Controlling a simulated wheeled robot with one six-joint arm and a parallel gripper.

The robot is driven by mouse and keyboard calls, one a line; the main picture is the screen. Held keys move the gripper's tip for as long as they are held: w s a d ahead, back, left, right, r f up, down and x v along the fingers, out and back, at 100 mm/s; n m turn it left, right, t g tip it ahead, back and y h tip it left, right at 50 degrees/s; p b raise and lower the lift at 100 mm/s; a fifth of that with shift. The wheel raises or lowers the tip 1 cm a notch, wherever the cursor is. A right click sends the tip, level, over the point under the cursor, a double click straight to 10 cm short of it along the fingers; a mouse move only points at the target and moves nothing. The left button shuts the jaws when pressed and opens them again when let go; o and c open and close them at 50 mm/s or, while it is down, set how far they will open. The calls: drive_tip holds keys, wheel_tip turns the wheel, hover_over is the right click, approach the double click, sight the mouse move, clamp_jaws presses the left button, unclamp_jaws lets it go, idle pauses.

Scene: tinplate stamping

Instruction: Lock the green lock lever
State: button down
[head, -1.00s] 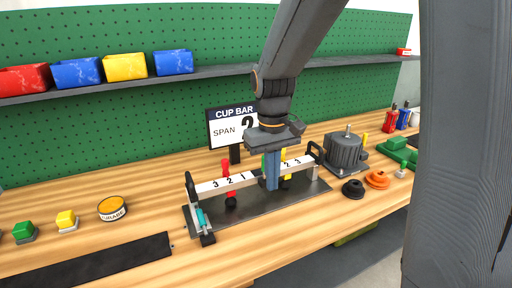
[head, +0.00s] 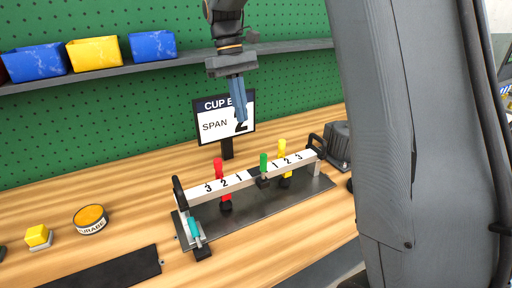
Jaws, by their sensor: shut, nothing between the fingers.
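The green lock lever (head: 264,163) stands upright at the middle of the white numbered bar (head: 211,187), between the blank dark section and the right-hand 1. A red lever (head: 218,172) stands near the left-hand 2 and a yellow lever (head: 282,150) near the right-hand 2. My gripper (head: 241,119) is shut and empty, pointing down, above the bar and in front of the sign in the picture. It is apart from the green lever, up and to its left.
The sign (head: 210,126) reads "CUP B..." and "SPAN 2", partly covered by my gripper. A teal part (head: 194,228) sits at the bar's left end. A tin (head: 91,219), a yellow button (head: 38,236) and a dark strip (head: 110,270) lie left. A grey motor-like housing (head: 338,142) stands right.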

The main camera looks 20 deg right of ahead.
sight(263, 167)
drive_tip(key=s+f+p, duration=0.1)
drive_tip(key=f, duration=0.2)
drive_tip(key=s+d+f+p, duration=0.1)
drive_tip(key=s+f, duration=0.1)
drive_tip(key=f, duration=0.1)
drive_tip(key=s+d+f+p, duration=0.1)
drive_tip(key=s+f+p, duration=0.1)
drive_tip(key=shift+s+d+f, duration=0.1)
drive_tip(key=shift+f, duration=0.3)
drive_tip(key=shift+s+d+f, duration=0.15)
drive_tip(key=shift+s, duration=0.15)
drive_tip(key=shift+s, duration=0.1)
